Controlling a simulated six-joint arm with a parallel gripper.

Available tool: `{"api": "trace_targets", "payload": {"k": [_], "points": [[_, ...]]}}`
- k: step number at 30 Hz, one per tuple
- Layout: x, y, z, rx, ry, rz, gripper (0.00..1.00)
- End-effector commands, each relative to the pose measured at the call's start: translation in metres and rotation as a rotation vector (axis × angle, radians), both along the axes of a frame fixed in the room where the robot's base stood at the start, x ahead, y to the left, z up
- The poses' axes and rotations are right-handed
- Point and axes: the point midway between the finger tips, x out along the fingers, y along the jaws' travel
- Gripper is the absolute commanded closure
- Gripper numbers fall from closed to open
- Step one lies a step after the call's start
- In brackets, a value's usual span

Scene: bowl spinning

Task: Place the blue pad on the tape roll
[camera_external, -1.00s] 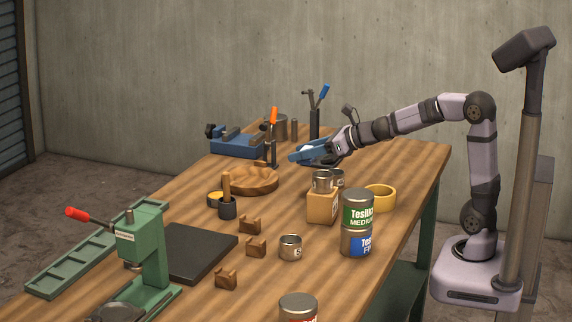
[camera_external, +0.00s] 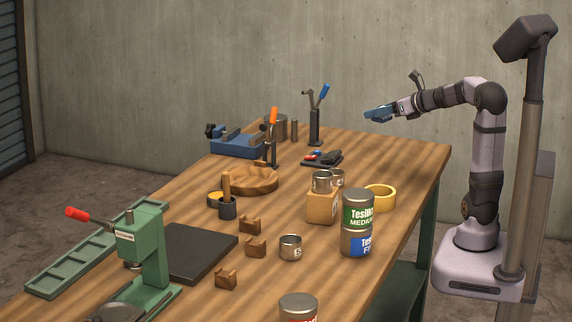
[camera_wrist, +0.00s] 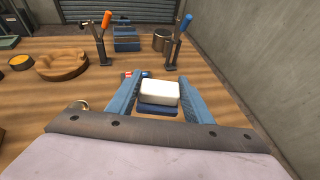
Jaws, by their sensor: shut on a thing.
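My gripper (camera_external: 379,114) has blue fingers and is raised above the far right end of the table. In the wrist view, my gripper (camera_wrist: 160,98) is shut on a pad with a white block on top and a dark blue layer (camera_wrist: 158,109) below; I take this as the blue pad. In the outside view the pad cannot be told apart from the blue fingers. The yellow tape roll (camera_external: 380,198) lies flat near the right table edge, below my gripper and apart from it. I cannot make it out in the wrist view.
A small dark tray (camera_external: 333,163) with red and blue items lies at the back. Stacked cans (camera_external: 357,208) and a wooden block with tins (camera_external: 322,206) stand just left of the tape roll. A clamp with blue handle (camera_external: 315,125) stands at the back.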

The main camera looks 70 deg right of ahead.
Motion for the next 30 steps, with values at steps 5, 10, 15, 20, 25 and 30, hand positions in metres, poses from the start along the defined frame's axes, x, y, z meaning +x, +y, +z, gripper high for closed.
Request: {"api": "trace_targets", "payload": {"k": [5, 10, 15, 20, 25, 30], "points": [[-0.002, 0.04, -0.005, 0.001, 0.002, 0.197, 0.76], [-0.004, 0.109, -0.019, 0.002, 0.001, 0.482, 0.76], [-0.025, 0.178, -0.031, 0.0, 0.0, 0.768, 0.76], [-0.05, 0.223, -0.031, -0.003, 0.0, 0.962, 0.76], [-0.066, 0.248, -0.023, -0.004, -0.001, 1.075, 0.76], [-0.07, 0.256, -0.019, -0.003, -0.001, 1.109, 0.76]]}}
